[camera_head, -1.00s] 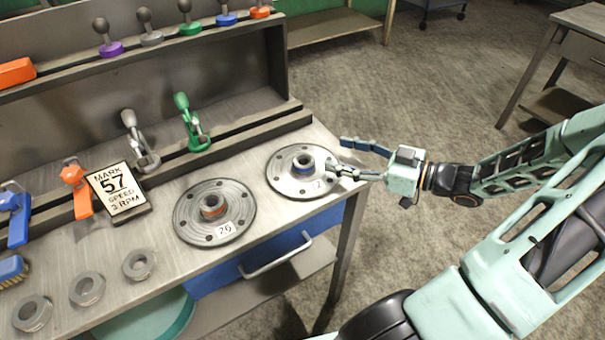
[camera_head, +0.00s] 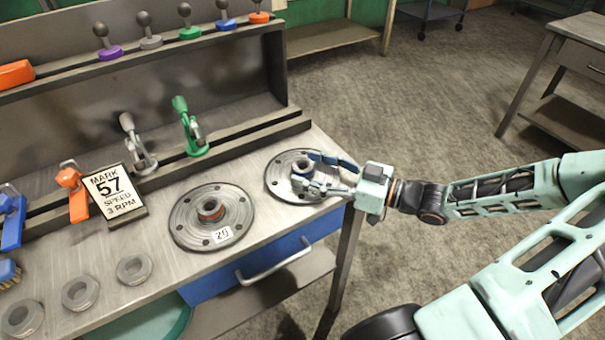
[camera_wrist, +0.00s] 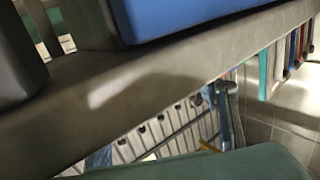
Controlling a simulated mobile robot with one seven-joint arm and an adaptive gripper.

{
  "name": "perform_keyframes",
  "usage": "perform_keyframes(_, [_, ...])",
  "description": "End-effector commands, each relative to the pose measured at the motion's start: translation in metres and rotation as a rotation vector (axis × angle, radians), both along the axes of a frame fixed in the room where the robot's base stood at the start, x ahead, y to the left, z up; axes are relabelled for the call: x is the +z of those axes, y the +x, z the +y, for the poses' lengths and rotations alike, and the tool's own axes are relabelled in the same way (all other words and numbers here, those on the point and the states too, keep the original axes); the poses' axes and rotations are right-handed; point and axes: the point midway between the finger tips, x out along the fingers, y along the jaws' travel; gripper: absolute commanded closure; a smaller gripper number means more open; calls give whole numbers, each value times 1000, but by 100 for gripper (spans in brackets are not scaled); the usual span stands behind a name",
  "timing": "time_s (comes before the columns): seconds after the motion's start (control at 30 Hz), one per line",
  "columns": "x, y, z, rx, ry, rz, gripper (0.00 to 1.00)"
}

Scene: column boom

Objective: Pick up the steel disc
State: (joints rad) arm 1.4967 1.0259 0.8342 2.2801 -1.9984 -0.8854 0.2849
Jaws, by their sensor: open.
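Two round grey metal discs lie flat on the bench, and I cannot tell which one the task names. The right disc (camera_head: 276,184) has bolt holes and a raised centre hub. My gripper (camera_head: 303,169) is over this disc, its two fingers spread apart near the hub. The fingers hide much of the hub and the disc's right part. I cannot tell whether they touch it. The left disc (camera_head: 185,223) has a raised hub with a reddish ring and a small white number label. No disc can be made out in the wrist view.
The workbench (camera_head: 150,290) carries several grey rings and a sign (camera_head: 114,190) reading "MARK 57". Green (camera_head: 190,130) and grey (camera_head: 138,150) clamps stand behind the discs. A blue drawer (camera_head: 220,284) is below. Open floor lies to the right.

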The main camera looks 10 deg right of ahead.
Motion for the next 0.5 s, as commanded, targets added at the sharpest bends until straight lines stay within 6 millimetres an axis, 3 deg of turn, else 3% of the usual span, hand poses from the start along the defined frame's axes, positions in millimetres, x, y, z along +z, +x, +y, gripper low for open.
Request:
perform_keyframes(0.13, [-1,11,14,0,1,-2,45])
perform_keyframes(0.4, [-1,14,17,-2,-1,0,45])
perform_keyframes(0.5, [-1,14,17,-2,-1,0,54])
